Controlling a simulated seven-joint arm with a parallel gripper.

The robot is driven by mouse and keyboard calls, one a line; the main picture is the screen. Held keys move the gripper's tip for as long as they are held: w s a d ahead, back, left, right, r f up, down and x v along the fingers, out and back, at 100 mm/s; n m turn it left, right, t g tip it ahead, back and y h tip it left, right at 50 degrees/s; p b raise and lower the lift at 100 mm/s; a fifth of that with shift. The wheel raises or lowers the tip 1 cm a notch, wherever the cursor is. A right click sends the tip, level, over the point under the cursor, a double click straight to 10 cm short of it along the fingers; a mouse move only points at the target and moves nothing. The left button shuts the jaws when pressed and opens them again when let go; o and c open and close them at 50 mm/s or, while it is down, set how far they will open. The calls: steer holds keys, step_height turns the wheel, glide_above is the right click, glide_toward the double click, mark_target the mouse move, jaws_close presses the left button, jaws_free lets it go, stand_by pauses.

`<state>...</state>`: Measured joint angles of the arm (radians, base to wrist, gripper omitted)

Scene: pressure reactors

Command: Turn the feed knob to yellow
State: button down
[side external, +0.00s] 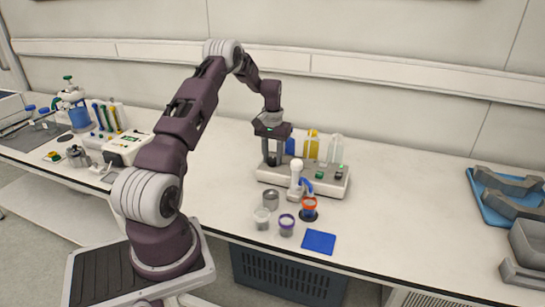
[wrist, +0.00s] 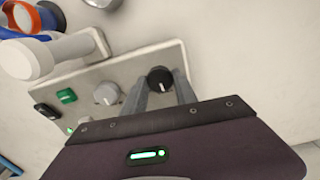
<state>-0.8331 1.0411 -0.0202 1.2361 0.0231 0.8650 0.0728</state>
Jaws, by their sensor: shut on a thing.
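A black round knob (wrist: 160,79) with a small pale mark sits on the grey panel of the reactor station (side external: 300,178). My gripper (wrist: 161,82) has one finger on each side of this knob and is shut on it. In the side view my gripper (side external: 272,160) points straight down at the station's left end. No label shows whether this is the feed knob. Blue (side external: 290,146), yellow (side external: 311,146) and clear (side external: 335,150) bottles stand behind the panel. I cannot tell which colour the knob points to.
A grey knob (wrist: 106,93) and a green switch (wrist: 66,96) share the panel. A white post with a round head (side external: 296,168) rises close to my gripper. Cups, including a purple-rimmed one (side external: 286,225), and a blue mat (side external: 319,242) are in front.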

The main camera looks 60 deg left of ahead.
mark_target(272, 159)
steer(key=shift+r+m, duration=0.1)
steer(key=shift+m, duration=0.5)
steer(key=c, duration=1)
jaws_free()
steer(key=shift+o, duration=0.2)
step_height(272, 159, up, 7)
